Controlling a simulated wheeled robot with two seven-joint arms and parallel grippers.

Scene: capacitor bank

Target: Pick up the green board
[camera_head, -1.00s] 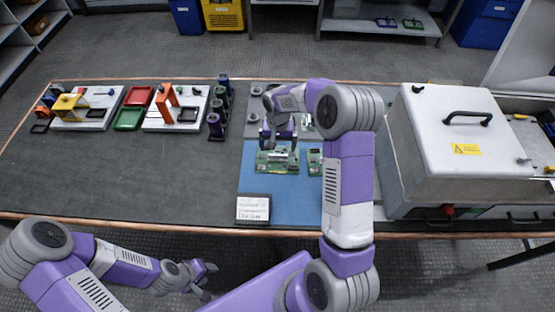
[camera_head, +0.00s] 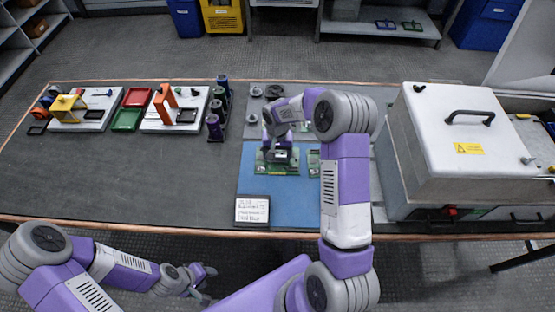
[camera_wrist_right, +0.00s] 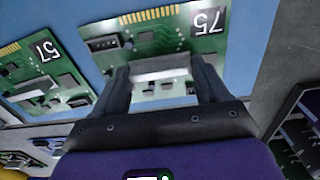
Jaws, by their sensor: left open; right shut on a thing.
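A green board (camera_head: 290,170) lies on the blue mat (camera_head: 285,207) in the head view. In the right wrist view this green board (camera_wrist_right: 130,34) bears the number 75. My right gripper (camera_head: 280,152) points down over the board, which it partly hides. In the right wrist view my right gripper (camera_wrist_right: 163,78) is shut on a pale grey block standing on the board. The board appears to rest on the mat; I see no clear gap. My left gripper (camera_head: 205,278) is open and empty, in front of the table.
A second green board (camera_wrist_right: 48,75), numbered 57, lies beside the first. A white label card (camera_head: 252,209) is at the mat's front left. A large white-lidged box (camera_head: 455,140) stands at right. Fixtures and red and green trays (camera_head: 127,119) stand at left; the table's left front is clear.

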